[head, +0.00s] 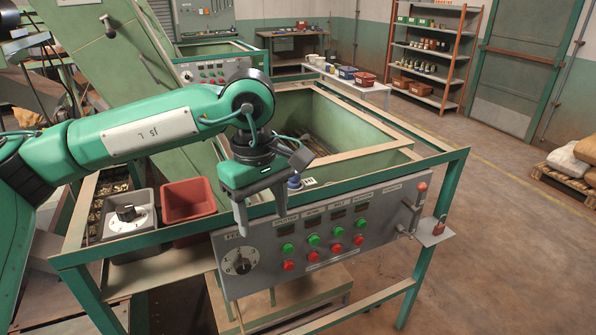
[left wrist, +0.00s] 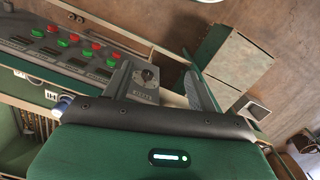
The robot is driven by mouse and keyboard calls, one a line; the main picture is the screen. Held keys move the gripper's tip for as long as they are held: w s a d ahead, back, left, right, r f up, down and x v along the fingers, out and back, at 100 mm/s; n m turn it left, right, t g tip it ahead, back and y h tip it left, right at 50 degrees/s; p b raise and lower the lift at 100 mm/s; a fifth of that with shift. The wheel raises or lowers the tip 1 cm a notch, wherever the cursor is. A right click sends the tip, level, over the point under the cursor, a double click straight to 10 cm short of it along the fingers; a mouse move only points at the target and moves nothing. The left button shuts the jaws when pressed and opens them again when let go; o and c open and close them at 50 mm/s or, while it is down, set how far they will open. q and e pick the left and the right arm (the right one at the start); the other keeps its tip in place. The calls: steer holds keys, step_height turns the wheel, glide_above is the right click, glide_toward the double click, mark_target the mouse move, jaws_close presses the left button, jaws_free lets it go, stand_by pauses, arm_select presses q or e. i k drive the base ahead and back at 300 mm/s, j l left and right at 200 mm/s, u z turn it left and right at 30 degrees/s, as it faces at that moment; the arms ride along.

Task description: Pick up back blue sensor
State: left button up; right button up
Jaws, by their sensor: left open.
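A small blue sensor (head: 294,183) stands on the near rim of the green hopper (head: 355,128), just right of my left gripper. A blue part at the left edge of the gripper in the left wrist view (left wrist: 65,102) looks like the same sensor, partly hidden. My left gripper (head: 262,220) is open and empty, pointing down in front of the control panel's top edge. In the left wrist view its two fingers (left wrist: 158,82) stand apart over the panel's dial end. I cannot tell whether another blue sensor is hidden behind my arm.
The control panel (head: 330,235) with several buttons and a dial faces outward below the gripper. A red bin (head: 188,200) and a grey bin (head: 128,245) sit left of it. The green frame rail (head: 395,170) runs along the hopper.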

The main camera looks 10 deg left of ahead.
mark_target(293, 183)
steer(key=i, duration=1.1)
